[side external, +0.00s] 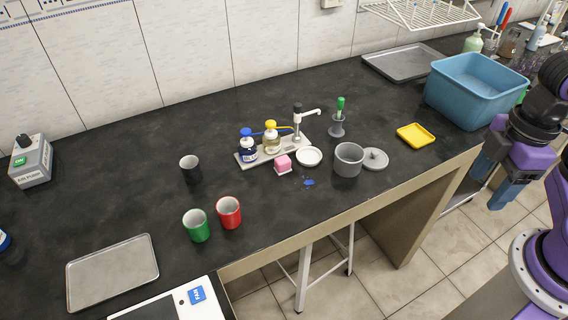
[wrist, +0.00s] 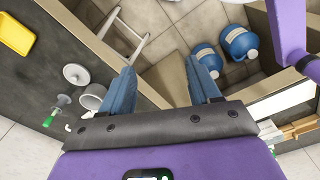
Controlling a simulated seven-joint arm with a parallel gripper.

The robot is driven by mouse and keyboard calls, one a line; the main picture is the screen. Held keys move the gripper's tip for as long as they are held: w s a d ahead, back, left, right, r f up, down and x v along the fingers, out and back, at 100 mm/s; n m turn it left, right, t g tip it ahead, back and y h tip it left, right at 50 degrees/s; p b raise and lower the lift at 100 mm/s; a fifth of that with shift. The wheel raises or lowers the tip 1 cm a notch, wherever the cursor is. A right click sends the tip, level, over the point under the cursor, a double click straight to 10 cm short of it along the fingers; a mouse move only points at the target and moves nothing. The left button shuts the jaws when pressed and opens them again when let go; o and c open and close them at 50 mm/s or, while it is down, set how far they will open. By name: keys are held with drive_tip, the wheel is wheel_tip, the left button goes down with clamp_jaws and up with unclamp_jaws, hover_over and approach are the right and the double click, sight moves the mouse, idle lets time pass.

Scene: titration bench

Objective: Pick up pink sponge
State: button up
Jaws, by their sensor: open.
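The pink sponge (side external: 283,164) is a small pink block on the dark bench in the side external view. It sits at the front edge of a pale tray (side external: 246,158) with bottles, left of a small white dish (side external: 309,156). In the wrist view I cannot make out the sponge. My gripper (side external: 499,180) is at the right, past the bench's front edge and far from the sponge. Its blue fingers also show in the wrist view (wrist: 164,93), spread apart with nothing between them.
A grey pot (side external: 348,160) and its lid (side external: 375,159) stand right of the sponge. Blue scraps (side external: 309,183) lie in front. Green (side external: 197,226) and red (side external: 229,213) cups are at front left. A yellow tray (side external: 416,135) and blue bin (side external: 476,90) are near my arm.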

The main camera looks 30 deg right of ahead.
drive_tip(key=n, duration=0.5)
hover_over(281, 159)
wheel_tip(281, 159, down, 3)
wheel_tip(281, 159, down, 16)
drive_tip(key=shift+s+f, duration=0.1)
drive_tip(key=shift+f, duration=0.15)
drive_tip(key=c, duration=1.1)
drive_tip(key=shift+r, duration=0.1)
